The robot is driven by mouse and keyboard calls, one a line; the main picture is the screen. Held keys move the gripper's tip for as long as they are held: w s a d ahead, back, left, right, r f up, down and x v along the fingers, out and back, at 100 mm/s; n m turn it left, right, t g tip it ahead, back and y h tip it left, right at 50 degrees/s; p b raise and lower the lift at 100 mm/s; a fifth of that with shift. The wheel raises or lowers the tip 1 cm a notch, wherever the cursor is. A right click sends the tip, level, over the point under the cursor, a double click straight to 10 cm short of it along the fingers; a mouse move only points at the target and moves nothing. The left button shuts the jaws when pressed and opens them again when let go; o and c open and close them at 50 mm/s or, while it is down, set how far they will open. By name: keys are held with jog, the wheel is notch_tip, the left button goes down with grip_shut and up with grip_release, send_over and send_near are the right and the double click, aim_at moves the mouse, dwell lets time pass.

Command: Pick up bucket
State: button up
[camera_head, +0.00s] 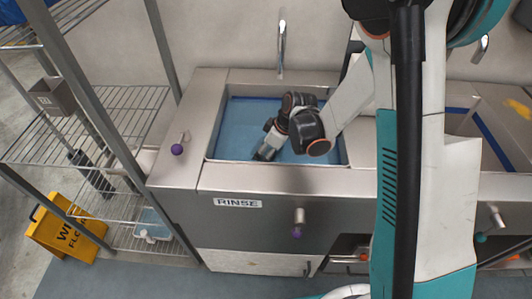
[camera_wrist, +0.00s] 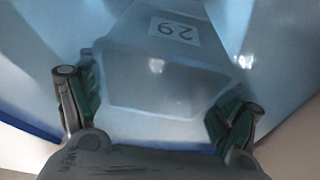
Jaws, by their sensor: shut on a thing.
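The bucket (camera_wrist: 165,85) is pale, translucent blue with a white label reading 29, upside down in the wrist view. It fills the middle of that view, between the two fingers of my gripper (camera_wrist: 158,105). The green finger pads are spread wide on either side of it, and my gripper is shut on it. In the head view my gripper (camera_head: 266,149) is over the blue inside of the sink marked RINSE (camera_head: 207,165). I cannot make out the bucket's outline there, so its height above the sink floor is unclear.
A faucet (camera_head: 282,50) stands behind the sink. A wire shelf rack (camera_head: 120,98) is at the left, with a yellow wet-floor sign (camera_head: 66,228) at its foot. Purple knobs (camera_head: 177,149) are on the steel front and ledge. Another basin lies at the right.

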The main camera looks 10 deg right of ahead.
notch_tip(320, 180, up, 25)
jog(key=p, duration=1.1)
jog(key=shift+r, duration=0.15)
dwell(1.0)
